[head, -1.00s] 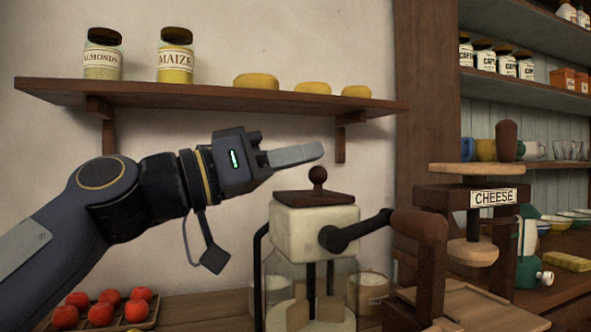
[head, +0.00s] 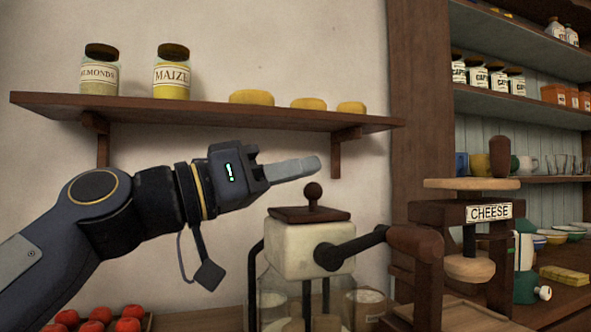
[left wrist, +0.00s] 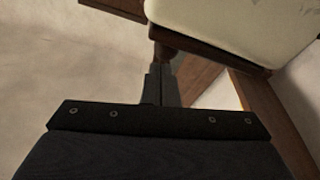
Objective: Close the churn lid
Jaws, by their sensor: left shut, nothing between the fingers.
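The churn has a cream top block (head: 310,248) over a clear jar, with a crank on its right side. Its brown lid (head: 300,214) lies flat on the block with no visible gap, and its round knob (head: 313,190) points up. My left gripper (head: 311,166) is shut and empty, just above the knob and apart from it in the head view. In the left wrist view, the shut fingers (left wrist: 161,82) point towards the knob (left wrist: 163,52), with the lid edge (left wrist: 207,48) and cream block beyond. Whether the fingertips touch the knob is unclear there. My right gripper is out of view.
A wooden cheese press (head: 466,245) stands close right of the churn. A wall shelf (head: 215,114) with jars and yellow cheeses runs above my left arm. A tray of red fruit (head: 100,322) sits at lower left. Open wall space lies between shelf and churn.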

